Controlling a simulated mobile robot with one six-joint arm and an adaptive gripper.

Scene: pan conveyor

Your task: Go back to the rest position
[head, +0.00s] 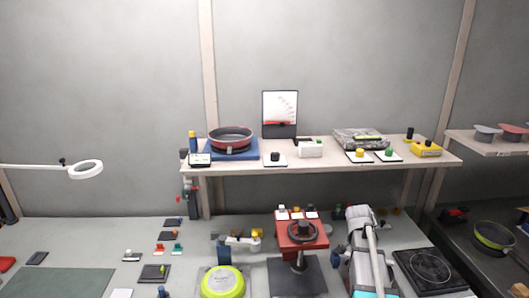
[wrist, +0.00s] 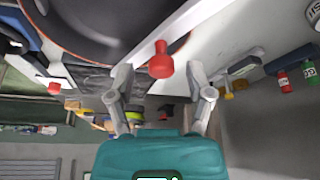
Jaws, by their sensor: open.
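My gripper (wrist: 160,88) is open in the wrist view, with its two grey fingers spread apart and nothing seen between them. A red knob (wrist: 160,60) shows just beyond the fingertips; I cannot tell how far away it is. In the head view my arm (head: 364,245) stands at the lower right, in front of the bench and shelf. The gripper itself cannot be made out in the head view.
A pan (head: 231,137) sits on a blue base on the shelf (head: 320,163). On the bench are a lime-green round pan (head: 222,283), a red device (head: 300,231) and a black hotplate (head: 431,270) beside my arm. A white ring lamp (head: 86,169) reaches in from the left.

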